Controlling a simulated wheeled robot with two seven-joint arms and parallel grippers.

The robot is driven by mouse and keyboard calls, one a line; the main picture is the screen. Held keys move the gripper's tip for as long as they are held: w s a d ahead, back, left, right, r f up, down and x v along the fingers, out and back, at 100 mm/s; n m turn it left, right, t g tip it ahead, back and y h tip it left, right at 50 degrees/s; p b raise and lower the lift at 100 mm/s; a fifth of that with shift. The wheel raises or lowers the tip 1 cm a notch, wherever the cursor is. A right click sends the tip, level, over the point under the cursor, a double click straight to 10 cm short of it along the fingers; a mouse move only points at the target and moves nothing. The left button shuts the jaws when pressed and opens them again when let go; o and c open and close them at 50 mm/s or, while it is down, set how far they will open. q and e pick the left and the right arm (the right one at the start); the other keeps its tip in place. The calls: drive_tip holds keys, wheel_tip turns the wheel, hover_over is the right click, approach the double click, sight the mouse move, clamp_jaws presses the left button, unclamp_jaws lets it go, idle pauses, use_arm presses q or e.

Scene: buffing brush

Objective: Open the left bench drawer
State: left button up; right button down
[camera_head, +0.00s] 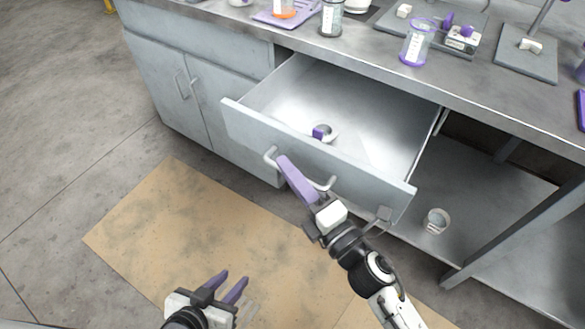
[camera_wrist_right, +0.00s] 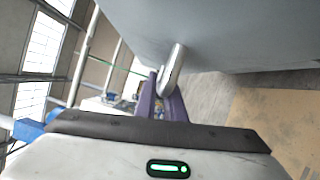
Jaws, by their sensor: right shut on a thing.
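A grey drawer (camera_head: 370,177) under the bench is pulled well out, and its inside is open to view. A small purple and white object (camera_head: 322,132) lies inside it. In the right wrist view, the metal handle (camera_wrist_right: 173,70) runs between the fingers. My left gripper (camera_head: 228,284) is open and empty, low in the view above the mat, away from the drawer.
The bench top (camera_head: 300,32) holds a purple-rimmed beaker (camera_head: 417,45), a jar (camera_head: 331,18) and trays. Closed cabinet doors (camera_head: 190,90) are left of the drawer. A small cup (camera_head: 436,221) stands on the lower shelf at right. A tan mat (camera_head: 160,225) covers the floor in front.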

drive_tip(key=shift+d, duration=0.1)
drive_tip(key=c, duration=1.8)
unclamp_jaws()
drive_tip(key=shift+c, duration=0.2)
drive_tip(key=b+v, duration=0.1)
drive_tip(key=v, duration=0.9)
drive_tip(key=shift+s+f, duration=0.1)
drive_tip(key=shift+s, duration=0.05)
